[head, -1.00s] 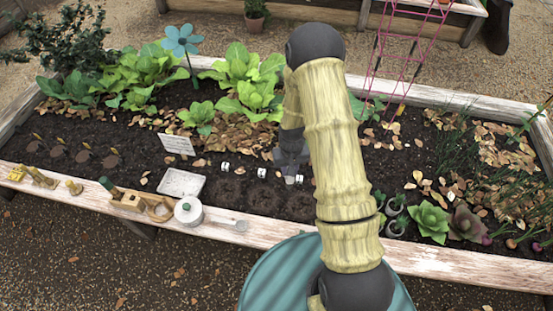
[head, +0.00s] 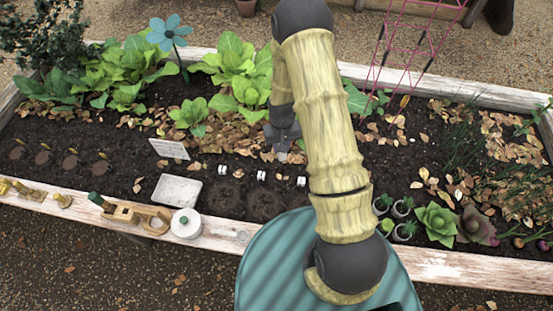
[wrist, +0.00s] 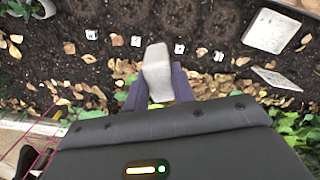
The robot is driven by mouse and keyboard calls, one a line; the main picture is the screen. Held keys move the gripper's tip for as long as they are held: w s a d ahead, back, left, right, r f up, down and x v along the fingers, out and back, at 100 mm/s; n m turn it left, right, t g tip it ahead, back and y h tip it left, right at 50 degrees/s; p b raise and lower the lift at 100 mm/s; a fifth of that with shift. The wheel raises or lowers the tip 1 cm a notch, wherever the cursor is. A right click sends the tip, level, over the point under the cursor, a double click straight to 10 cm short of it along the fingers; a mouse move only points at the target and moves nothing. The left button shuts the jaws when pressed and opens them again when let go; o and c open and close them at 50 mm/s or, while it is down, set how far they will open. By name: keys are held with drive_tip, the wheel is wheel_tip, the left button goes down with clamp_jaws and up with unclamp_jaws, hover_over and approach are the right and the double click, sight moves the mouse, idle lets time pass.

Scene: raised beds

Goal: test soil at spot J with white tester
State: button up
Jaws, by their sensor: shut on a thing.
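My gripper (head: 283,135) is over the planting bed, behind the row of small white markers, and is largely hidden by my arm in the head view. In the wrist view my gripper (wrist: 157,92) is shut on a pale, blocky object that looks like the white tester (wrist: 156,72). Its pale end (head: 282,156) also shows below the gripper in the head view. The white markers (head: 261,175) stand in a row on dark soil, and the wrist view shows them too (wrist: 179,48). Their letters are too small to read, so I cannot tell which spot is J.
A pale tray (head: 176,190) and a tilted sign (head: 169,149) lie left of the markers. A white lidded pot (head: 186,224) and wooden tools (head: 126,212) sit on the near rim. Leafy plants (head: 240,85) stand behind; succulents (head: 437,222) grow at right.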

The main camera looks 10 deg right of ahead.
drive_tip(key=shift+s+d, duration=0.2)
drive_tip(key=shift+s, duration=0.15)
drive_tip(key=shift+s+d+f, duration=0.1)
drive_tip(key=shift+f, duration=0.05)
drive_tip(key=w+f+n+b, duration=0.3)
drive_tip(key=f+b, duration=0.8)
drive_tip(key=f, duration=0.1)
drive_tip(key=w+f+n+b, duration=0.3)
drive_tip(key=w+f+b, duration=0.1)
drive_tip(key=f+b, duration=0.7)
drive_tip(key=shift+f+n, duration=0.3)
drive_tip(key=shift+f, duration=0.15)
